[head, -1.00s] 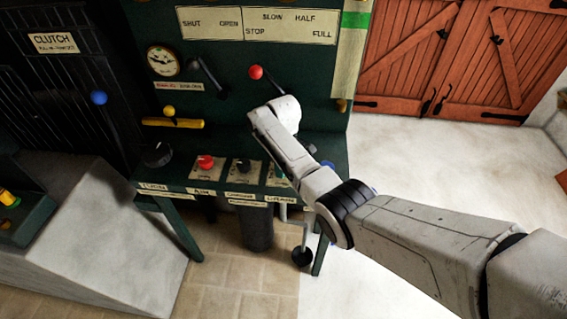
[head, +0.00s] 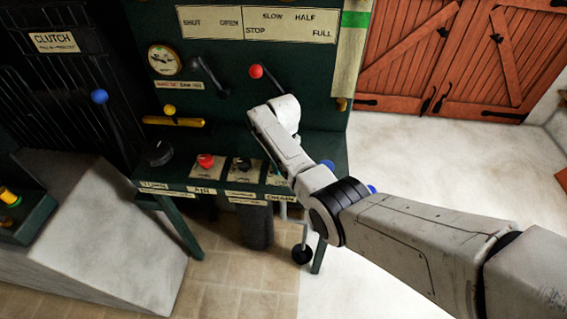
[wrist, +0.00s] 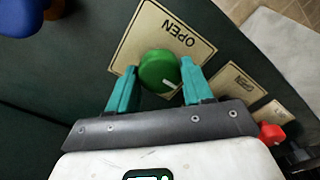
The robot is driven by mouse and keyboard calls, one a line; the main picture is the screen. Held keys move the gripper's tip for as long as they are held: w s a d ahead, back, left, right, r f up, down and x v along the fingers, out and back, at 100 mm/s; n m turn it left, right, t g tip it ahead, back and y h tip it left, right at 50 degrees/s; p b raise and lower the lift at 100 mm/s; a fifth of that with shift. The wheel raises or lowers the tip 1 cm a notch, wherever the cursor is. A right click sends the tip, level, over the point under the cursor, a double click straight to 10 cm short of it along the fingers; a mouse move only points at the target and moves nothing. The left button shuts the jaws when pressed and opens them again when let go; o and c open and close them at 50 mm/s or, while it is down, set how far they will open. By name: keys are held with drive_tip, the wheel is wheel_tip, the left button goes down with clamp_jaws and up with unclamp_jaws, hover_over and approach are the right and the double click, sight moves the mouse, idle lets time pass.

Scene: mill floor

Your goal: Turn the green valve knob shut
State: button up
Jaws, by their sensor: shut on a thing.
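The green valve knob (wrist: 158,72) shows in the wrist view, round, with a white mark near its lower right edge. It sits on a cream plate (wrist: 178,37) reading OPEN, upside down in this view. My gripper (wrist: 160,80) has its two teal fingers on either side of the knob and is shut on it. In the head view my arm hides the knob and my gripper.
A red knob (head: 206,161) and black knobs stand along the green bench (head: 220,183). A red-ball lever (head: 255,71) and a yellow handle (head: 172,121) are on the panel behind. Pale open floor (head: 450,170) lies to the right.

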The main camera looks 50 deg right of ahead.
drive_tip(key=o, duration=1)
drive_tip(key=shift+o, duration=0.2)
wheel_tip(320, 180, up, 11)
drive_tip(key=shift+f, duration=0.15)
idle(0.4)
